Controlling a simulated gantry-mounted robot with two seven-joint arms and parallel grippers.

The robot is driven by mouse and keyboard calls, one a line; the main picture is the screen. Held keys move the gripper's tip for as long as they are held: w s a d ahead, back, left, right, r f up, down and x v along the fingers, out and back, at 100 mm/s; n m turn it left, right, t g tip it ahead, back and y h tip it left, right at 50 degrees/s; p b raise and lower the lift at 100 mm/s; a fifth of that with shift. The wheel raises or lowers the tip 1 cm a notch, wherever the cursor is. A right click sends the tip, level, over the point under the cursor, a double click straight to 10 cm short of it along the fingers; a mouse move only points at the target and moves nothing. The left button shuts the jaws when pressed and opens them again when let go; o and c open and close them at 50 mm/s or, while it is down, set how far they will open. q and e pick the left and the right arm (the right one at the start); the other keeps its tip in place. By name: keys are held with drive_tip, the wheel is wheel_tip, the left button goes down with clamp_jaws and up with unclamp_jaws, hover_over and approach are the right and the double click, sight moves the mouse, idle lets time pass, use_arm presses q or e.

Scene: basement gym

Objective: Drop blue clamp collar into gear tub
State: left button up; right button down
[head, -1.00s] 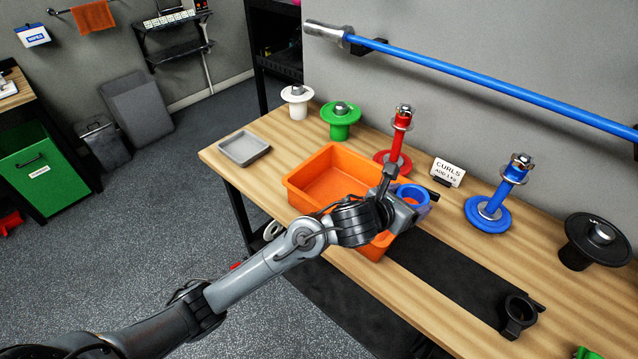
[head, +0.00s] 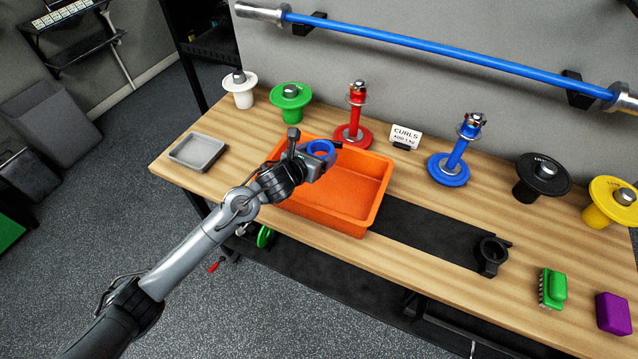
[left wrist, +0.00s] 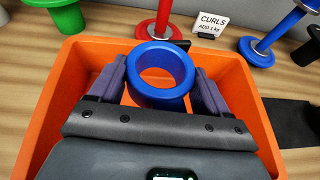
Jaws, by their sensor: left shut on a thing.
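The blue clamp collar (head: 318,149) is a thick ring held by my left gripper (head: 322,156). In the left wrist view, the collar (left wrist: 160,75) sits between the two fingers of the gripper (left wrist: 160,88), which are shut on it. The orange gear tub (head: 345,215) stands on the bench below, and the collar is above its far-left part. In the left wrist view, the tub's walls (left wrist: 262,125) surround the gripper on both sides. The tub's visible floor is bare; part of it is hidden by my arm. My right gripper is out of view.
A red post (head: 355,110) stands just behind the tub, beside a CURLS card (head: 404,137). A grey tray (head: 198,151) lies to the left. A black collar (head: 491,255) sits on the black mat (head: 430,234) at right. A blue post (head: 457,155) stands behind the mat.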

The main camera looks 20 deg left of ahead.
use_arm(q)
drive_tip(key=shift+f+b, duration=0.95)
drive_tip(key=shift+f, duration=0.75)
drive_tip(key=o, duration=1.1)
drive_tip(key=shift+o, duration=0.2)
drive_tip(key=v, duration=1.1)
drive_tip(key=shift+b, duration=0.4)
drive_tip(key=shift+a, duration=0.1)
